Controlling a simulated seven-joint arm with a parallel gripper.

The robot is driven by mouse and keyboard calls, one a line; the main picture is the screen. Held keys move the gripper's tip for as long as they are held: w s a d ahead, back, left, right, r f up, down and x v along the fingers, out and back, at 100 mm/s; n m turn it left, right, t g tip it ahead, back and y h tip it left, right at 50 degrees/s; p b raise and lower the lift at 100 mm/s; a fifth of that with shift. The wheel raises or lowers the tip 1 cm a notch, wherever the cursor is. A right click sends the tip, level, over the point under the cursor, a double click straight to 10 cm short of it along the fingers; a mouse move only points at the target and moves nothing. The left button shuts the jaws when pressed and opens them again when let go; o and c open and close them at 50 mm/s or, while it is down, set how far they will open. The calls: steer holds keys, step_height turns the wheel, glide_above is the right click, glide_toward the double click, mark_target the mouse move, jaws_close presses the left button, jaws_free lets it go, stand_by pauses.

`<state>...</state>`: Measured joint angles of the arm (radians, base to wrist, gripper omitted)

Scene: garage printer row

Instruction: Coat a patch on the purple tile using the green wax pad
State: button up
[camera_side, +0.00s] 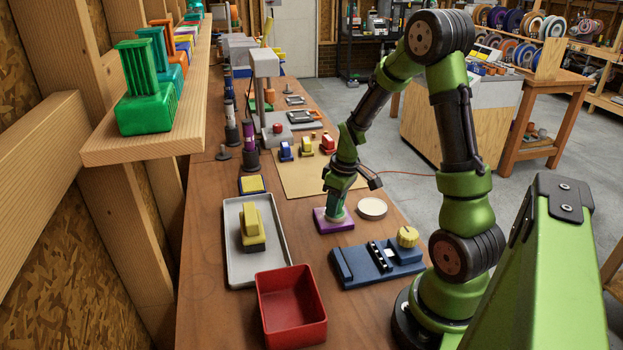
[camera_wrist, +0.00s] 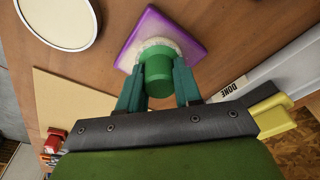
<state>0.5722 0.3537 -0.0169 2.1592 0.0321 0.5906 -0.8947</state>
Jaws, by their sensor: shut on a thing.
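The purple tile (camera_side: 333,224) lies flat on the wooden bench below my gripper (camera_side: 337,194). In the wrist view the tile (camera_wrist: 190,32) shows its purple edge around a pale, whitish area at the pad. My gripper (camera_wrist: 158,88) is shut on the green wax pad (camera_wrist: 157,72), its two teal fingers on either side of the green knob. The pad's pale round underside is at the tile's top face; the exact contact is hidden. The middle of the tile is covered by the pad, so the surface there cannot be seen.
A round cream-topped dish (camera_side: 372,208) lies just right of the tile. A blue fixture (camera_side: 375,266) with a yellow knob and a red bin (camera_side: 291,308) stand nearer. A grey tray (camera_side: 236,272) holds a yellow block (camera_side: 251,226) at left. A tan mat (camera_side: 290,178) lies behind.

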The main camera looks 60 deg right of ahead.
steer(key=shift+s+a, duration=1.1)
steer(key=shift+a, duration=0.4)
steer(key=shift+w+d, duration=0.15)
steer(key=shift+w, duration=0.15)
steer(key=shift+w+d, duration=2.6)
steer(key=shift+d, duration=0.2)
steer(key=shift+s+a+r, duration=0.1)
steer(key=shift+s+a, duration=2.7)
steer(key=shift+a, duration=0.25)
step_height(320, 180, up, 8)
